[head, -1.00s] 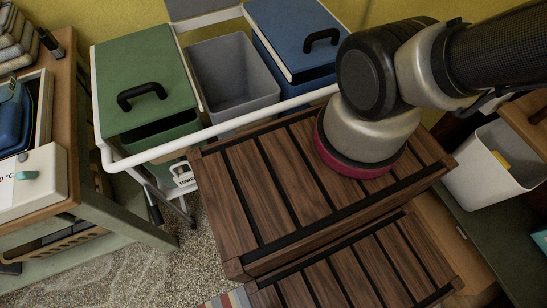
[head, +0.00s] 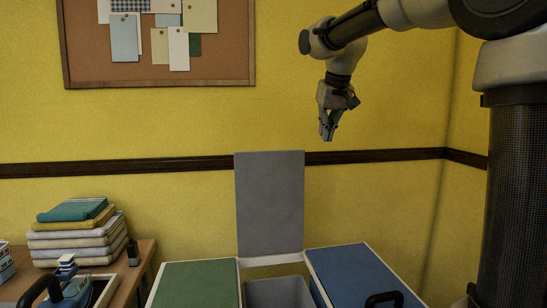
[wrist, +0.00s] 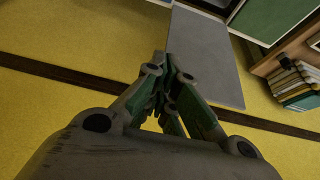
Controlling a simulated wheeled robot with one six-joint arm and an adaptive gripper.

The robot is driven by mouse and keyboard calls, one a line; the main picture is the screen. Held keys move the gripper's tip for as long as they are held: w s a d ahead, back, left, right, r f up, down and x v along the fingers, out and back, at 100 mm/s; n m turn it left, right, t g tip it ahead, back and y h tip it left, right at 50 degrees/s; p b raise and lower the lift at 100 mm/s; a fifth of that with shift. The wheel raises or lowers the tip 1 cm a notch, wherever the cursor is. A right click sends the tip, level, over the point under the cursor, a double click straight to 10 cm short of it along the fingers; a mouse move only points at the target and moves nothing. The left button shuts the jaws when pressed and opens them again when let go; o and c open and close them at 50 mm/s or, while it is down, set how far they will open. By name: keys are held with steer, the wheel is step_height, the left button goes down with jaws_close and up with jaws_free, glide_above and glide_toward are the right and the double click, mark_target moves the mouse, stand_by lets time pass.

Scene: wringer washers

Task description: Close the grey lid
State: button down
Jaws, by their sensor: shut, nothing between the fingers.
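The grey lid (head: 270,204) stands open and upright against the yellow wall, behind the open grey bin (head: 278,292). In the wrist view the grey lid (wrist: 207,62) lies beyond the fingertips, which overlap its edge. My gripper (head: 327,136) is shut and empty, pointing down, above and to the right of the lid's top edge in the head view. In the wrist view the fingers of my gripper (wrist: 166,60) come together at the tips. I cannot tell how far they are from the lid. The lid's lower edge meets the white frame.
A bin with a closed green lid (head: 197,285) is left of the grey bin, and one with a blue lid (head: 362,275) is right. Folded towels (head: 78,232) sit on a wooden table at left. A corkboard (head: 160,76) hangs above. Wall space around my gripper is clear.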

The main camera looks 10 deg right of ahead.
steer(key=w+a+f, duration=0.1)
steer(key=w+a, duration=0.5)
steer(key=w, duration=0.4)
steer(key=w+a+f, duration=0.1)
steer(key=w+a, duration=0.5)
steer(key=w, duration=0.4)
steer(key=x, duration=1)
steer(key=s, duration=0.3)
steer(key=shift+s+d+t, duration=0.2)
steer(key=shift+s+t, duration=0.1)
steer(key=shift+s, duration=0.1)
